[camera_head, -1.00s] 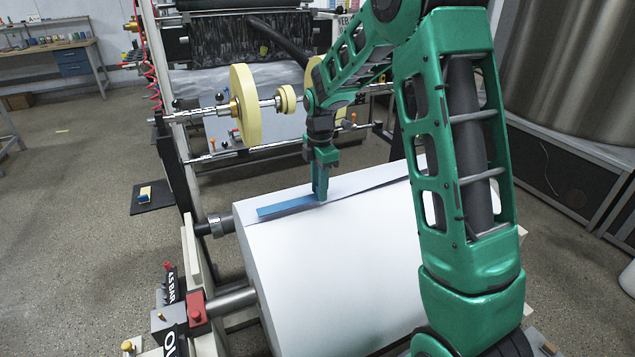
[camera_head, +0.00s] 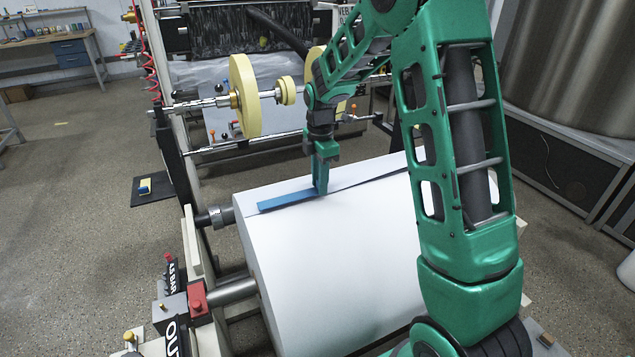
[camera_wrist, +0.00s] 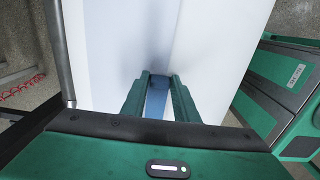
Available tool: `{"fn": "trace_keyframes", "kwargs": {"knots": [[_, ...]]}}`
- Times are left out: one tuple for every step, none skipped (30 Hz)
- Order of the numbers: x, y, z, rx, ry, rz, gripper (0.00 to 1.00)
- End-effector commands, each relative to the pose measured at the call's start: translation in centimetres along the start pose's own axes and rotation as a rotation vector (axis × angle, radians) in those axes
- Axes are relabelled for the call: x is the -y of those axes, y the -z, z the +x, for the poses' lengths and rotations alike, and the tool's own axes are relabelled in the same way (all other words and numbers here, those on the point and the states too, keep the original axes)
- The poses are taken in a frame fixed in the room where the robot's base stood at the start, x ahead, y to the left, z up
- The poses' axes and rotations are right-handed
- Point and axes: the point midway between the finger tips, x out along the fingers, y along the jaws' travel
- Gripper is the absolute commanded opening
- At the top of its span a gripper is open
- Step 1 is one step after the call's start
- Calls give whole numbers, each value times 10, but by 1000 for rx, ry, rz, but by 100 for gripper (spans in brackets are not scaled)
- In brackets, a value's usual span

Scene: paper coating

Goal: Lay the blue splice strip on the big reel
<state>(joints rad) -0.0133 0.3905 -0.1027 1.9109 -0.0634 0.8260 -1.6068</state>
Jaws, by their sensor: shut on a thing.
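The blue splice strip (camera_head: 286,201) lies along the top of the big white reel (camera_head: 330,265), near the reel's left end, close to a seam or paper edge that runs across the top. My gripper (camera_head: 321,190) is shut on the strip's right end, just above the paper. In the wrist view my gripper (camera_wrist: 158,95) has the blue strip (camera_wrist: 157,102) between its two green fingers, with the white reel (camera_wrist: 120,50) behind. I cannot tell whether the whole strip touches the paper.
A yellow tape roll (camera_head: 245,97) and a smaller roll (camera_head: 286,91) sit on a shaft behind the reel. A dark mat (camera_head: 152,190) with a small blue and yellow item lies on the floor at left. A red block (camera_head: 197,295) sits on the frame at front left.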

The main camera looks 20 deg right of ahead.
Motion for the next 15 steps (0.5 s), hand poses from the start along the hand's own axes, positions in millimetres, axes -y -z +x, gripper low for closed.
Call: {"fn": "trace_keyframes", "kwargs": {"knots": [[0, 0, 0, 0, 0, 0, 6], [0, 0, 0, 0, 0, 0, 6], [0, 0, 0, 0, 0, 0, 6], [0, 0, 0, 0, 0, 0, 6], [0, 0, 0, 0, 0, 0, 6], [0, 0, 0, 0, 0, 0, 6], [0, 0, 1, 0, 0, 0, 6], [0, 0, 1, 0, 0, 1, 6], [0, 0, 1, 0, 0, 1, 6], [0, 0, 2, 0, 0, 1, 6], [0, -1, 2, 0, 0, 1, 6], [0, -1, 2, 0, 0, 1, 6], [0, -1, 3, 0, 0, 1, 6], [0, -1, 3, 0, 0, 1, 6], [0, -1, 4, 0, 0, 1, 6]]}}
